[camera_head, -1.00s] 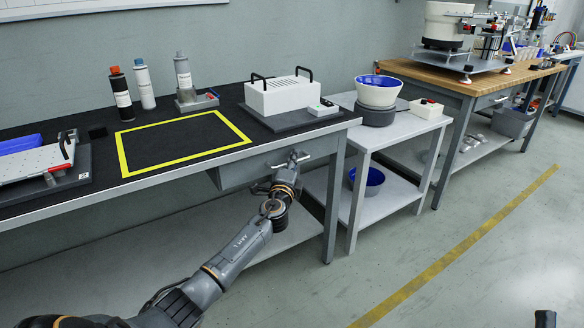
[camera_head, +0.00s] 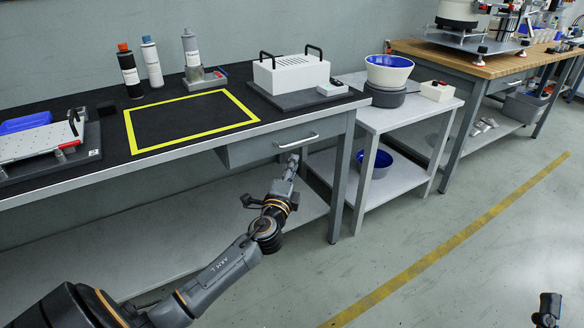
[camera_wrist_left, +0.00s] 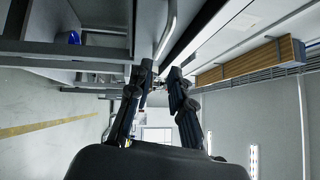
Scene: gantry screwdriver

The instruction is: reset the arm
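My left gripper (camera_head: 289,165) is below and in front of the bench drawer (camera_head: 243,151), just under its metal handle (camera_head: 297,141). In the left wrist view its two fingers (camera_wrist_left: 161,72) stand apart with a gap and nothing held between them. The handle bar shows near the fingertips in that view (camera_wrist_left: 168,30), apart from them as far as I can tell.
The black-topped bench (camera_head: 200,155) carries a yellow-framed area, bottles and a white box (camera_head: 290,75). A side table (camera_head: 425,110) with a blue-lined bowl (camera_head: 388,70) stands to the right. The floor in front (camera_head: 390,220) is clear.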

